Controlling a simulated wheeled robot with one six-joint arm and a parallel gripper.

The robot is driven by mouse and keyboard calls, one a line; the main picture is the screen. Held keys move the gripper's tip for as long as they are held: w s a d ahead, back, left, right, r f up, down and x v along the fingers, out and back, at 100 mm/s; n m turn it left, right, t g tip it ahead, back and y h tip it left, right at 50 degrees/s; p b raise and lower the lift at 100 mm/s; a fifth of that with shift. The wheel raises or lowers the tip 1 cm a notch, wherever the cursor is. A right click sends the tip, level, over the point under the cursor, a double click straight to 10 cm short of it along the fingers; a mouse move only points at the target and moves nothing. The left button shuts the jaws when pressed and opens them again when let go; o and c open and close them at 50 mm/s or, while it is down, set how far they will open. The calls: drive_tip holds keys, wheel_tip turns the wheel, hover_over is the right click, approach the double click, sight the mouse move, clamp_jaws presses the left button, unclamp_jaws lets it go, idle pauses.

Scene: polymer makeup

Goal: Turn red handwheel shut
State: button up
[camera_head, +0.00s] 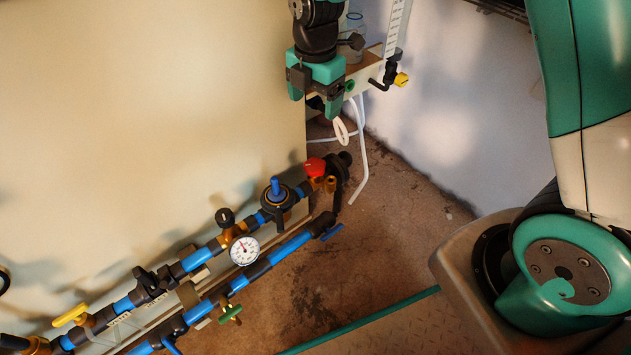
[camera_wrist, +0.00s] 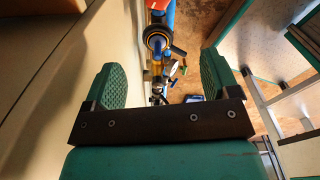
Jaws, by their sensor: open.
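The red handwheel (camera_head: 315,166) sits on a brass valve at the upper right end of the blue pipe run in the head view. A red part, likely the same handwheel (camera_wrist: 157,4), is cut off at the top edge of the wrist view. My gripper (camera_head: 316,104) hangs above the handwheel in the head view, apart from it. In the wrist view its two green fingers (camera_wrist: 159,62) are spread wide with nothing between them.
A blue-knobbed valve (camera_head: 276,188), a pressure gauge (camera_head: 244,250), a yellow lever (camera_head: 71,315) and a green handle (camera_head: 230,313) line the pipes along the beige wall (camera_head: 150,110). A white panel with a yellow-knobbed valve (camera_head: 401,79) stands behind my gripper. Brown floor (camera_head: 400,215) lies open to the right.

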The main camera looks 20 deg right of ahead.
sight(315, 163)
drive_tip(key=shift+n, duration=0.3)
drive_tip(key=f+b, duration=0.3)
drive_tip(key=f, duration=0.3)
drive_tip(key=f+b, duration=0.2)
drive_tip(key=f, duration=0.5)
drive_tip(key=f+b, duration=0.3)
drive_tip(key=f, duration=0.3)
drive_tip(key=shift+w+d+f+b, duration=0.15)
drive_tip(key=shift+w+f+b, duration=0.05)
drive_tip(key=shift+w+b, duration=0.1)
drive_tip(key=c, duration=0.9)
